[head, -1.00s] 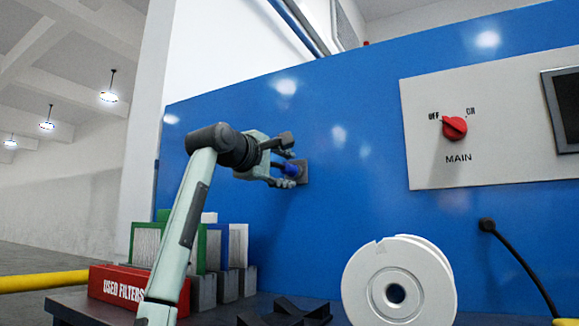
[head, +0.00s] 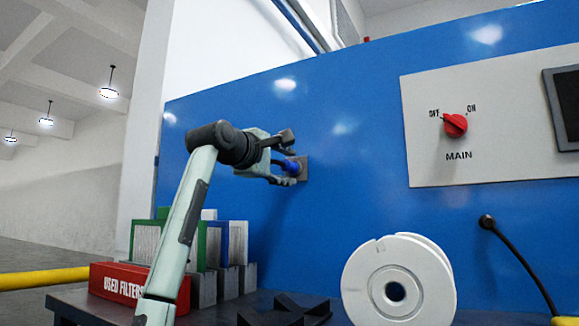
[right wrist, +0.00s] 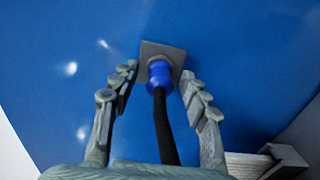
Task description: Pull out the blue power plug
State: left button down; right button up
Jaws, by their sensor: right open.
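The blue power plug (head: 292,166) sits in a grey square socket plate (head: 304,169) on the blue wall. In the right wrist view the plug (right wrist: 159,75) is at the plate (right wrist: 164,52), with a black cable running from it toward my palm. My right gripper (head: 289,161) is at the plug, with one finger above and one below it in the head view. In the right wrist view the open fingers (right wrist: 158,88) stand on either side of the plug, with visible gaps. My left gripper is out of view.
A white panel (head: 430,165) carries a red MAIN switch (head: 455,125) turned toward OFF. A white spool (head: 398,280), a red used-filters box (head: 110,283) and several framed filters (head: 146,243) stand below. A black cable (head: 520,262) hangs at right.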

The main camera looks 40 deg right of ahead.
aim_at(284, 164)
dwell(0.7)
grip_shut()
dwell(0.3)
jog(key=shift+v, duration=2.95)
jog(key=shift+a, duration=0.1)
